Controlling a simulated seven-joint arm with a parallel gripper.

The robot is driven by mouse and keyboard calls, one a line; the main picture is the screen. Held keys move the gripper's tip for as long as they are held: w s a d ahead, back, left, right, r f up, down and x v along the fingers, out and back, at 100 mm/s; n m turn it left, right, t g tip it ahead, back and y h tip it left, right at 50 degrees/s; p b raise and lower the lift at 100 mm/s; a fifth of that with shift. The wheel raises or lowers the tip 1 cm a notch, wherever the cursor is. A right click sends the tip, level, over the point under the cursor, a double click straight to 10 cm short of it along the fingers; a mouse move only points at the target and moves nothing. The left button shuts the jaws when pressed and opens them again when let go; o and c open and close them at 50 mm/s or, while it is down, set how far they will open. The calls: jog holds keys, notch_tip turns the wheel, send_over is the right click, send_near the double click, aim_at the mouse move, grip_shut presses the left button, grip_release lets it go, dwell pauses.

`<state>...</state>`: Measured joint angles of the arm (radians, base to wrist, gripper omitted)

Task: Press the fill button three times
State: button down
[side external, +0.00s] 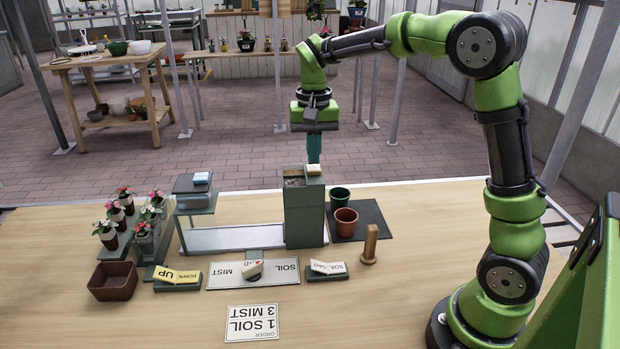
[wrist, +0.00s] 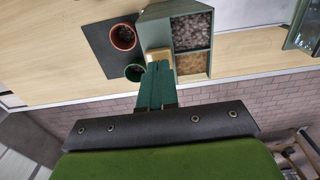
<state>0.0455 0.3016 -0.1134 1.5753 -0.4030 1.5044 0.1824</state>
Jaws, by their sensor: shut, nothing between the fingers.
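No button carries a label I can read as fill. A cream button block (side external: 314,169) sits on top of the tall green dispenser (side external: 304,215); it is partly hidden behind my fingers in the wrist view (wrist: 160,57). My gripper (side external: 314,160) is shut and empty, pointing down just above the cream block. I cannot tell whether its tips touch it. The shut fingertips also show in the wrist view (wrist: 158,66), beside the block. The order card (side external: 252,322) reads 1 SOIL, 3 MIST.
A MIST/SOIL dial (side external: 249,270), a yellow UP/DOWN rocker (side external: 176,275) and a SOIL/GRIT rocker (side external: 327,269) stand in front. Two pots, green (side external: 340,196) and terracotta (side external: 345,222), are right of the dispenser. A wooden peg (side external: 370,243), potted flowers (side external: 126,200) and a brown tray (side external: 113,281) are nearby.

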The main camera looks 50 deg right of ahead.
jog(key=shift+f, duration=0.85)
jog(key=shift+r, duration=1.15)
notch_tip(320, 180, up, 6)
dwell(0.8)
